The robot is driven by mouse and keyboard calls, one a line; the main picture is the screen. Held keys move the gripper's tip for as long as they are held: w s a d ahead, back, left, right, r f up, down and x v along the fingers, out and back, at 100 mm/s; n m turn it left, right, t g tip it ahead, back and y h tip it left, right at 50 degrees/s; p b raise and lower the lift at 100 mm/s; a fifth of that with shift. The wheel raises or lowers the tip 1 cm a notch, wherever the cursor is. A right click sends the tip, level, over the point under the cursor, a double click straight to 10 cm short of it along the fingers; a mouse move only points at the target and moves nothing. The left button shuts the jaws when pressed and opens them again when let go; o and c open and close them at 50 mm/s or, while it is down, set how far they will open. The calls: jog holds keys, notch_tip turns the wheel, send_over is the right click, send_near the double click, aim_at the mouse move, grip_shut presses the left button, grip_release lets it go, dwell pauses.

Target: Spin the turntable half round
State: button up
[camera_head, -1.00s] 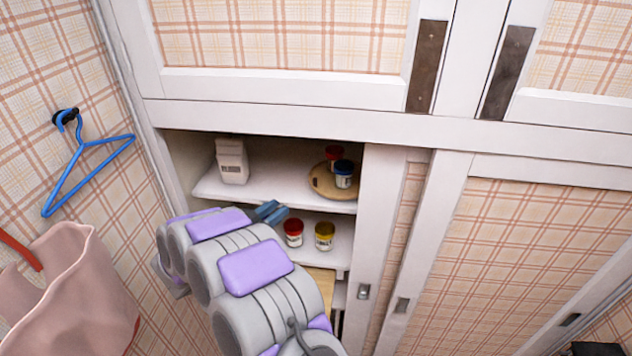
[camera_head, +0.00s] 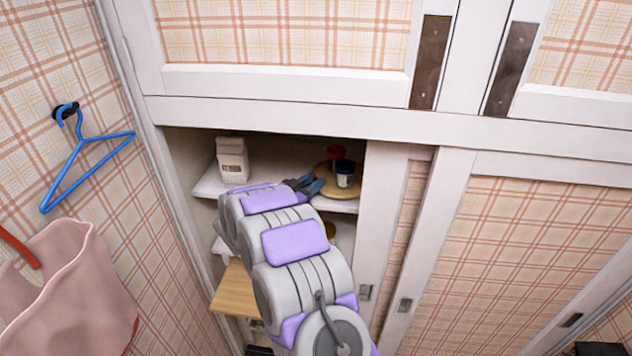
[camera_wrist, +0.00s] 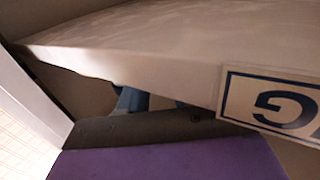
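The turntable (camera_head: 334,193) is a round wooden disc at the right end of the upper cupboard shelf. A red jar (camera_head: 334,152) and a white jar with a dark blue lid (camera_head: 344,174) stand on it. My gripper (camera_head: 314,186) has blue fingers and is by the turntable's left edge. I cannot tell whether it touches the disc. The blue fingers show small and partly hidden in the wrist view (camera_wrist: 133,100); their gap is not clear. A pale surface fills much of that view, with a blue-lettered label (camera_wrist: 275,105) at right.
A white carton (camera_head: 232,160) stands on the upper shelf (camera_head: 208,186) at left. A wooden board (camera_head: 235,292) is lower left. The sliding door frame (camera_head: 380,220) bounds the opening at right.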

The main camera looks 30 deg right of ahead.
jog(key=shift+w+d, duration=0.3)
jog(key=shift+d, duration=0.1)
jog(key=shift+d, duration=0.45)
jog(key=shift+c, duration=0.2)
grip_shut()
